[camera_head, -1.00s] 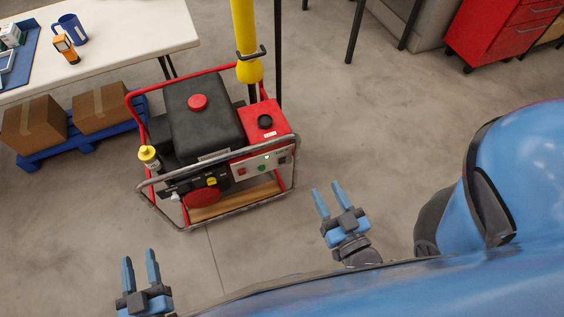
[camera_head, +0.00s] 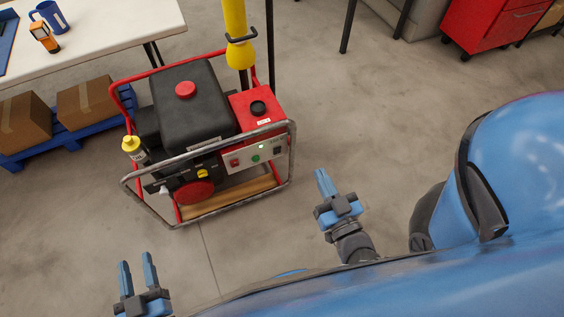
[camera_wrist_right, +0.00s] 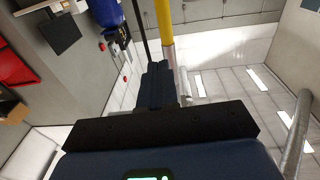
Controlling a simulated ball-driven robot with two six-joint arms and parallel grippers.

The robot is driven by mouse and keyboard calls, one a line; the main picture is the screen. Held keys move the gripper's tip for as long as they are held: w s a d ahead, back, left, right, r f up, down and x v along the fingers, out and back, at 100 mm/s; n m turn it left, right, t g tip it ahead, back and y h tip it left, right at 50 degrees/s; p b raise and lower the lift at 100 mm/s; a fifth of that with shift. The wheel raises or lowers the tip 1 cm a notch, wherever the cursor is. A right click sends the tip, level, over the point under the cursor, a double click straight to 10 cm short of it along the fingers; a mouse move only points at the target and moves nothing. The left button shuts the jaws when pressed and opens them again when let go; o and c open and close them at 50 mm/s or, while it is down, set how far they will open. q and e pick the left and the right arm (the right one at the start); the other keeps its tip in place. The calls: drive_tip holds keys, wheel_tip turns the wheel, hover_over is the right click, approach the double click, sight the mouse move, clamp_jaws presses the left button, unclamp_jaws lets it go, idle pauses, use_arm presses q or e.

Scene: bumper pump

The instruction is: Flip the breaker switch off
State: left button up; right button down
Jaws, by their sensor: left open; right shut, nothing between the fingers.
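The generator (camera_head: 197,108) stands in a red and grey tube frame ahead of me. Its control panel (camera_head: 254,155) faces me on the right side, with a red button at the left, a green one in the middle and a dark switch (camera_head: 278,150) at the right. I cannot tell the switch's position. My right gripper (camera_head: 323,176) is shut and empty, to the right of and nearer than the panel, apart from it. Its closed fingers show in the right wrist view (camera_wrist_right: 157,85). My left gripper (camera_head: 137,268) is open and empty at the lower left, short of the frame.
A yellow hose (camera_head: 238,40) rises behind the generator beside a dark post. A white table (camera_head: 110,38) and boxes (camera_head: 88,103) on a blue pallet (camera_head: 70,138) are at the left. A red cabinet (camera_head: 490,28) stands at the back right. The floor between is clear.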

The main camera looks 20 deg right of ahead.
sight(279, 150)
drive_tip(key=w+d+f+n+b, duration=0.1)
drive_tip(key=w+f+n+b, duration=0.5)
drive_tip(key=f+b, duration=0.4)
drive_tip(key=w+d+f+n+b, duration=0.2)
drive_tip(key=w+f+n+b, duration=0.4)
drive_tip(key=f+b, duration=0.5)
drive_tip(key=w+d+f+n+y+b, duration=0.1)
drive_tip(key=w+f+n+b, duration=0.5)
drive_tip(key=f, duration=1.8)
drive_tip(key=w+b, duration=0.2)
drive_tip(key=b, duration=0.3)
drive_tip(key=shift+d+t, duration=0.25)
drive_tip(key=shift+t, duration=0.15)
drive_tip(key=shift+w+r, duration=0.1)
drive_tip(key=shift+w, duration=0.1)
drive_tip(key=w+b, duration=0.1)
drive_tip(key=w, duration=0.3)
drive_tip(key=w+r+b, duration=0.1)
drive_tip(key=w, duration=0.4)
drive_tip(key=w+b, duration=0.2)
drive_tip(key=w, duration=0.2)
drive_tip(key=shift+w+r, duration=0.35)
drive_tip(key=shift+w, duration=0.05)
